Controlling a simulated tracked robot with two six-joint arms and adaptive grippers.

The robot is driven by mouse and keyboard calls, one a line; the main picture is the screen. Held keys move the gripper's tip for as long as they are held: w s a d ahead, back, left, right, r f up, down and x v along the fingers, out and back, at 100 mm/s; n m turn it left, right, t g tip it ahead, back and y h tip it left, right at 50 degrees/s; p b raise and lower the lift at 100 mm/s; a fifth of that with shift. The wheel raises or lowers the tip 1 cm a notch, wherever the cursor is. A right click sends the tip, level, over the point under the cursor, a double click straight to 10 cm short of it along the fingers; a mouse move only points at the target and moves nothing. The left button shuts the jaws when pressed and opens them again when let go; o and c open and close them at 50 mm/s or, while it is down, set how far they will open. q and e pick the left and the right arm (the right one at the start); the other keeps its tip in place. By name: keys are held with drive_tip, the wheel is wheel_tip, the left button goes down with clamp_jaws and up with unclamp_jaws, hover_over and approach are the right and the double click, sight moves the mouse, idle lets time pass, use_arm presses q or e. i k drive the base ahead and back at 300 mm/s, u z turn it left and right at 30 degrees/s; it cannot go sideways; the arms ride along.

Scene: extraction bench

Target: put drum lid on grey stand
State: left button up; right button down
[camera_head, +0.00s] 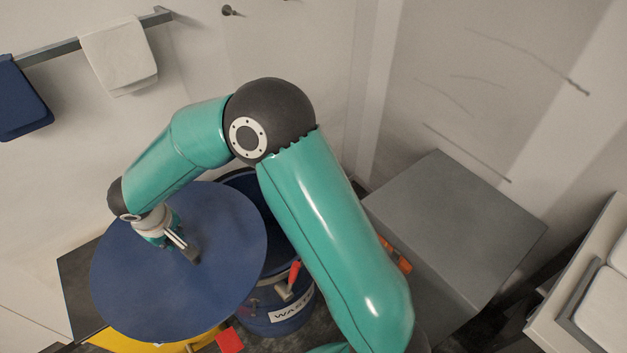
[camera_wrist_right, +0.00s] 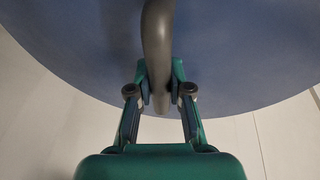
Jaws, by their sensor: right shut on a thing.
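The drum lid (camera_head: 150,285) is a large blue disc at the left of the head view. It overlaps the left part of the blue drum (camera_head: 270,318), whose label starts with "WAS". My right gripper (camera_head: 183,243) is shut on the lid's grey handle, and the handle also shows between the fingers in the right wrist view (camera_wrist_right: 158,45). The grey stand (camera_head: 455,225) is a box with a bare flat top, right of my right arm. The drum's mouth is partly open to view; my arm and the lid hide the rest. My left gripper is not in view.
A yellow thing (camera_head: 150,343) and a dark flat surface (camera_head: 80,275) show from under the lid. A red piece (camera_head: 229,341) is by the drum. A white-topped unit (camera_head: 603,300) stands right of the stand. Towels (camera_head: 120,60) hang on a wall rail.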

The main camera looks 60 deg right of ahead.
sight(452, 218)
drive_tip(key=z, duration=0.05)
drive_tip(key=k, duration=0.95)
drive_tip(key=z, duration=1)
drive_tip(key=i, duration=0.5)
drive_tip(key=z, duration=0.2)
